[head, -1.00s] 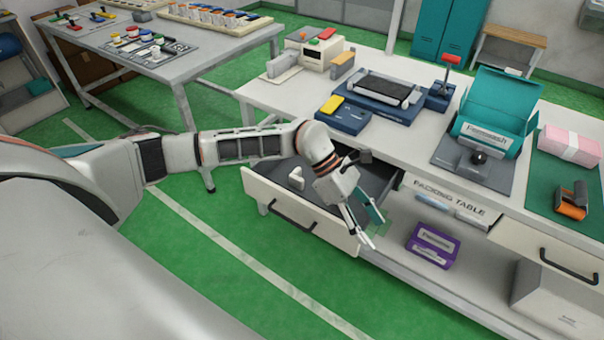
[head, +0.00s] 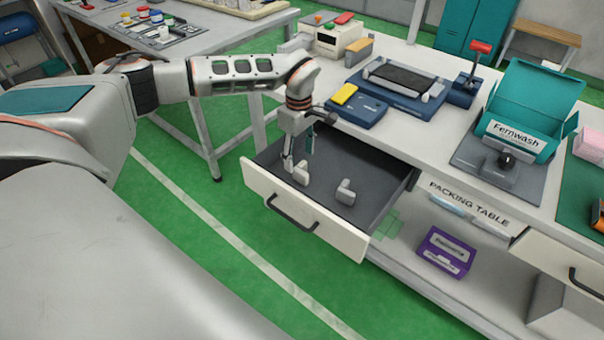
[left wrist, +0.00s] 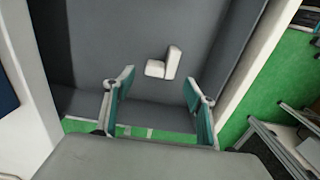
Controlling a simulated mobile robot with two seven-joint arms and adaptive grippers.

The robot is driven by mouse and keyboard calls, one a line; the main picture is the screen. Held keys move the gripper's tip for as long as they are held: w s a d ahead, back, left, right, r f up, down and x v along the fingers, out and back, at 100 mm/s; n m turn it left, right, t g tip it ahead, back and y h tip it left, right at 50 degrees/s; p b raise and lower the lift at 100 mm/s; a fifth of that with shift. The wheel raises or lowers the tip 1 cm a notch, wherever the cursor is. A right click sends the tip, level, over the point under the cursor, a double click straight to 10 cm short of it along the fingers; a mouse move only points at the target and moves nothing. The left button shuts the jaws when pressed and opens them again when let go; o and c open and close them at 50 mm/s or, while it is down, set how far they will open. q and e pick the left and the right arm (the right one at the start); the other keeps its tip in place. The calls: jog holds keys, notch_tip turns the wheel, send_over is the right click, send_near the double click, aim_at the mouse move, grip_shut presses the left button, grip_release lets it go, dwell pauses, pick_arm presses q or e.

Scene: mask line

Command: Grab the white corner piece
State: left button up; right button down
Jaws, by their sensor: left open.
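An L-shaped white corner piece (head: 345,191) lies on the dark floor of the open drawer (head: 303,216). In the left wrist view, one L-shaped white piece (left wrist: 163,64) lies beyond the open, teal-padded fingers of the left gripper (left wrist: 158,82), apart from both. My right gripper is not in view.
The drawer's white front wall and dark handle (head: 291,212) face me. Above is the packing table with a blue device (head: 352,107), a teal box (head: 530,118) and a red-knobbed lever (head: 474,72). A purple box (head: 446,250) sits on the lower shelf.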

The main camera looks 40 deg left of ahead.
aim_at(299, 164)
pick_arm(q)
notch_tip(299, 164, down, 4)
jog(key=shift+s+a+r+b, duration=0.1)
jog(key=shift+b, duration=0.3)
jog(key=shift+f, duration=0.5)
jog(key=shift+r, duration=0.1)
jog(key=shift+c, duration=0.5)
jog(key=c, duration=0.8)
